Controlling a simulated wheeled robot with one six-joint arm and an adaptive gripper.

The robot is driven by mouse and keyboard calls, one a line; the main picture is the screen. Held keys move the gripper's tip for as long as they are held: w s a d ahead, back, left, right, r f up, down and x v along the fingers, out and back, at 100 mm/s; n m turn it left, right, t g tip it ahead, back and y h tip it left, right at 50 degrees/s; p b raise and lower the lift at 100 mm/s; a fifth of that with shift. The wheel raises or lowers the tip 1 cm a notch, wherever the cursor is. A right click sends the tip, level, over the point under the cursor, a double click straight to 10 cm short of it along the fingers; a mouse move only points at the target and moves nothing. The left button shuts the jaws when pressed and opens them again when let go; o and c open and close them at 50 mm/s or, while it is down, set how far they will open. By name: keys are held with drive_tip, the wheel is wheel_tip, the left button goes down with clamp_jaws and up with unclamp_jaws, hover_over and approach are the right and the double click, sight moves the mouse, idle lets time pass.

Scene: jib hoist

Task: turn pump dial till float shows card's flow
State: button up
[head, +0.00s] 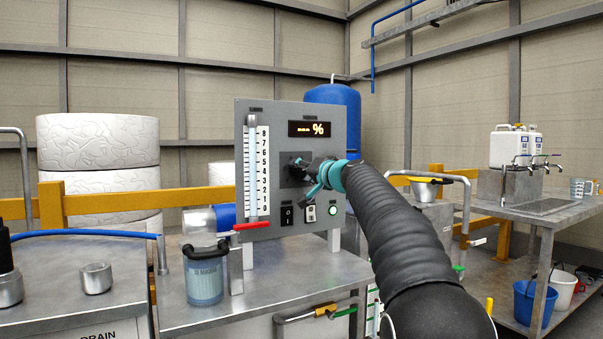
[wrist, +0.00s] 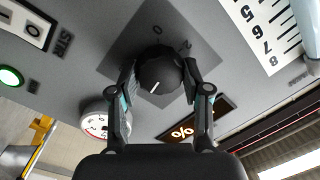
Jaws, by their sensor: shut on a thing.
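The pump dial (wrist: 158,68) is a round black knob with a white pointer line on a dark square plate. In the wrist view the line points down and slightly left, away from the printed 0. My gripper (wrist: 160,76) is shut on the dial, one finger on each side; in the head view my gripper (head: 312,172) hides most of it. I cannot make out the float's level. The display (head: 309,129) shows dashes and %. I cannot identify the card.
A red lever (head: 251,226) and a jug (head: 204,276) are at the front left. A round gauge (wrist: 103,118) shows in the wrist view.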

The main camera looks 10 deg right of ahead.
drive_tip(key=shift+f+n+b, duration=0.2)
drive_tip(key=shift+n+b, duration=0.65)
drive_tip(key=shift+n, duration=0.05)
drive_tip(key=shift+r+n+b, duration=0.2)
drive_tip(key=shift+n+b, duration=0.15)
drive_tip(key=shift+n, duration=0.55)
drive_tip(key=o, duration=1.2)
drive_tip(key=v, duration=1.2)
drive_tip(key=shift+r, duration=0.15)
